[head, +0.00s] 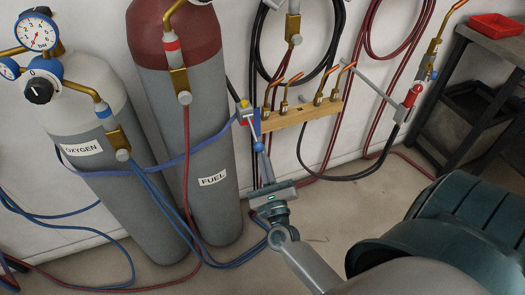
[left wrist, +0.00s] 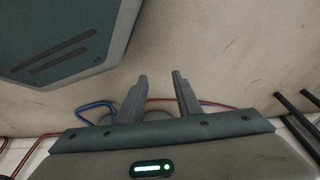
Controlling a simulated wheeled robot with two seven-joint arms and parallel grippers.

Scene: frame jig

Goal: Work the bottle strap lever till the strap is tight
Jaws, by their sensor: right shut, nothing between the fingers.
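A blue strap (head: 90,173) runs around the grey oxygen bottle (head: 85,125) and the red-topped fuel bottle (head: 205,120). It rises on the right to a small buckle with a lever (head: 251,120) at the wall, beside the wooden rail. My right gripper (head: 261,155) is shut and empty, its slim fingers pointing up just below the lever. I cannot tell whether the fingers touch the lever or the strap's blue end. My left gripper (left wrist: 158,85) is open and empty in the left wrist view, over bare floor.
A wooden rail (head: 300,115) with several copper torch tips stands right of the lever. Red and black hoses hang on the wall. Blue hoses (head: 165,205) trail across the bottles to the floor. A dark shelf with a red tray (head: 497,25) stands at the far right.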

